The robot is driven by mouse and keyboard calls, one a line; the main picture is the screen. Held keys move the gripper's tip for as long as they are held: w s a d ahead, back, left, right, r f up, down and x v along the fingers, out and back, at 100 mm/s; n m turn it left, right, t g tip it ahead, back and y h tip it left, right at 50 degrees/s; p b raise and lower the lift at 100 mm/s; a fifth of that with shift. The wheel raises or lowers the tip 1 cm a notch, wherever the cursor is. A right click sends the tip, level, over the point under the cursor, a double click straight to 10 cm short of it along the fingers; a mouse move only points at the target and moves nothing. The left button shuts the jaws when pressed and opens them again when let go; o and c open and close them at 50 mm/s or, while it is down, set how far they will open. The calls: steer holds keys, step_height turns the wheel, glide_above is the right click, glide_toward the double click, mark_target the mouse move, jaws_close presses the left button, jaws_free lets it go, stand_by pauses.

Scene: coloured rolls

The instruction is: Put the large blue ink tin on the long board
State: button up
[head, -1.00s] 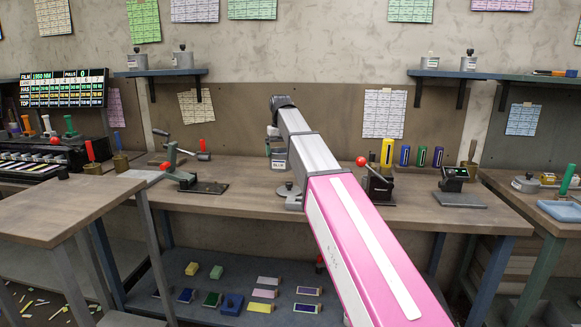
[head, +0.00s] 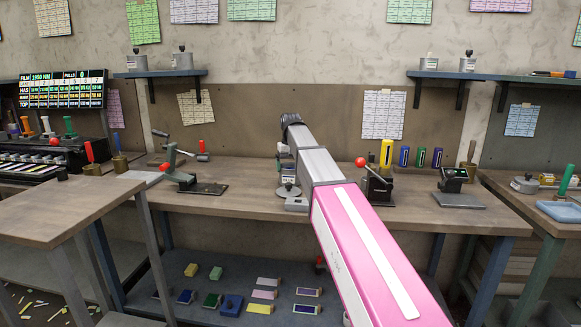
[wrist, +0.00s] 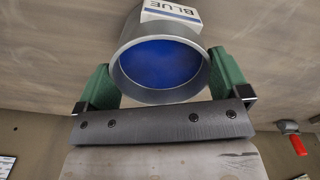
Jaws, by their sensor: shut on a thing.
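The blue ink tin (wrist: 163,65) is a round grey tin with a white label reading BLUE and a blue inside face turned towards the wrist camera. My gripper (wrist: 158,85) has its two green fingers on opposite sides of the tin, shut on it. In the head view my gripper (head: 284,152) is above the back of the workbench, partly hidden by my arm. The tin shows only as a small part there. The longer blue-grey wall board (head: 520,77) is at the upper right, well away from the gripper, with grey tins near its left end.
A shorter wall board (head: 158,73) with two grey tins is at the upper left. A lidded grey tin (head: 288,191) and red-knobbed presses stand on the workbench (head: 250,208). A yellow tube (head: 386,153) and several smaller tubes stand right of my arm.

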steer(key=o, duration=1.1)
steer(key=shift+f, duration=0.1)
step_height(320, 180, up, 11)
steer(key=shift+w+f+n+t+y, duration=0.1)
steer(key=shift+f+n+t+y, duration=0.3)
steer(key=shift+f+n, duration=1.25)
steer(key=shift+f+n+t+y, duration=0.25)
steer(key=shift+f+n+y, duration=0.3)
steer(key=shift+f+n, duration=1.1)
steer(key=shift+w+f+n+t+y, duration=0.1)
steer(key=shift+f+n+t+y, duration=0.3)
steer(key=shift+f+n, duration=1.25)
